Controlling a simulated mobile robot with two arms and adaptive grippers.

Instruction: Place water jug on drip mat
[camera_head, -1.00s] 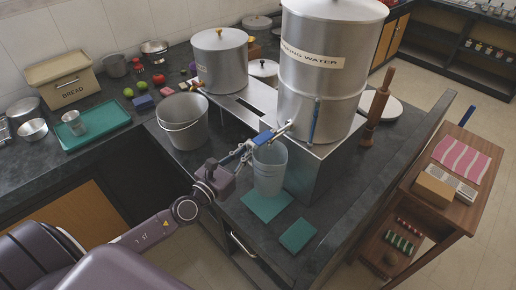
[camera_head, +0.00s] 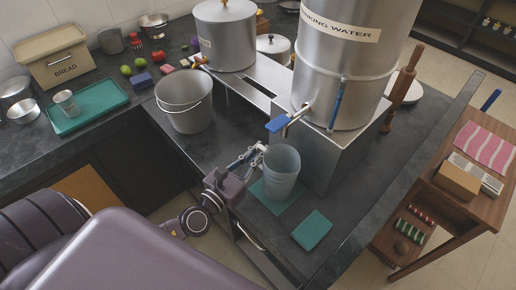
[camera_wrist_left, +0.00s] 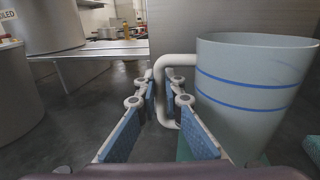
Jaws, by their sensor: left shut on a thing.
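The water jug (camera_head: 282,172) is a pale grey-blue cup shape, upright, with blue bands and a white handle (camera_wrist_left: 163,88) in the left wrist view. My left gripper (camera_head: 256,153) is at the jug's left side, its blue-padded fingers (camera_wrist_left: 160,100) around the handle and shut on it. The teal drip mat (camera_head: 260,190) lies on the dark counter under the jug. The jug's base overlaps the mat; I cannot tell whether it touches. My right gripper is not in view.
A large steel drinking water urn (camera_head: 345,65) with a blue-handled tap (camera_head: 279,122) stands on a steel stand behind the jug. A second teal piece (camera_head: 312,230) lies to the front right. A steel bucket (camera_head: 185,103) stands at the left.

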